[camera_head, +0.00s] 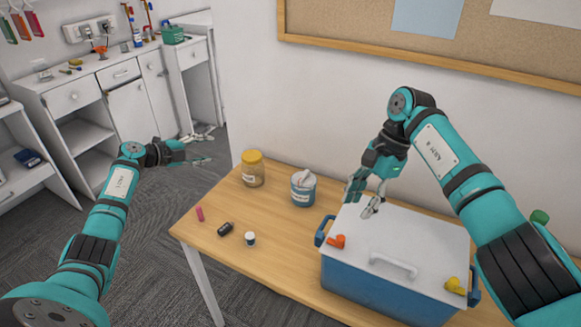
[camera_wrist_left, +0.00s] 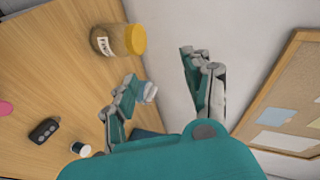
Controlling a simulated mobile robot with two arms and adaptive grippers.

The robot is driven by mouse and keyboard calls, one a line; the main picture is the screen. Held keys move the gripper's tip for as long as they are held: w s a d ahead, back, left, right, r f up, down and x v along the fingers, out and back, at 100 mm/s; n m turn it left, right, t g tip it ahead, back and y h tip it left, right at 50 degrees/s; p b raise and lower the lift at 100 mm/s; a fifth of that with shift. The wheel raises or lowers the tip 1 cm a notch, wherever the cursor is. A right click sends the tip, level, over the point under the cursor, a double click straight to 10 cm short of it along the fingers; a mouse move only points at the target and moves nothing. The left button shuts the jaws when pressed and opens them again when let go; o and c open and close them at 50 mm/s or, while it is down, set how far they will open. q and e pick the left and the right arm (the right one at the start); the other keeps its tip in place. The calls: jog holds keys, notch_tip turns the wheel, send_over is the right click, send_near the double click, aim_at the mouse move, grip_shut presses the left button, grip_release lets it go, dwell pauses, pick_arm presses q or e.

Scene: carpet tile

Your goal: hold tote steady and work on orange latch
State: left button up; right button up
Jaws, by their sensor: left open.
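The blue tote (camera_head: 375,293) stands on the wooden table with its white lid (camera_head: 430,240) on. A yellow latch (camera_head: 455,286) is at the right front corner. My right gripper (camera_head: 361,206) is open and empty just above the lid's back left part, behind the orange latch. My left gripper (camera_head: 206,150) is open and empty in the air left of the table, well away from the tote. It also shows open in the left wrist view (camera_wrist_left: 160,68).
A yellow-lidded jar (camera_head: 253,170), a blue tub of wipes (camera_head: 303,188), a small cup (camera_head: 250,239), a black key fob (camera_head: 224,229) and a pink item (camera_head: 200,213) are on the table's left half. A corkboard (camera_head: 350,30) hangs behind. White cabinets (camera_head: 130,110) stand back left.

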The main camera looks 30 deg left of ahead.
pick_arm(q)
jog(key=w+d+r+m+g+h, duration=0.1)
jog(key=w+d+r+m+h, duration=0.1)
jog(key=d+r+m, duration=0.4)
jog(key=w+d+r+m+g+h, duration=0.2)
jog(key=d+m, duration=0.3)
jog(key=d, duration=0.3)
notch_tip(320, 180, up, 3)
jog(key=m+g+y, duration=0.3)
jog(key=m+g, duration=0.7)
jog(key=m, duration=1.4)
send_over(336, 240)
jog(key=a, duration=1.2)
jog(key=x, duration=1.6)
jog(key=shift+w+f, duration=0.2)
jog(key=shift+f, duration=0.15)
jog(key=shift+d, duration=0.1)
grip_shut()
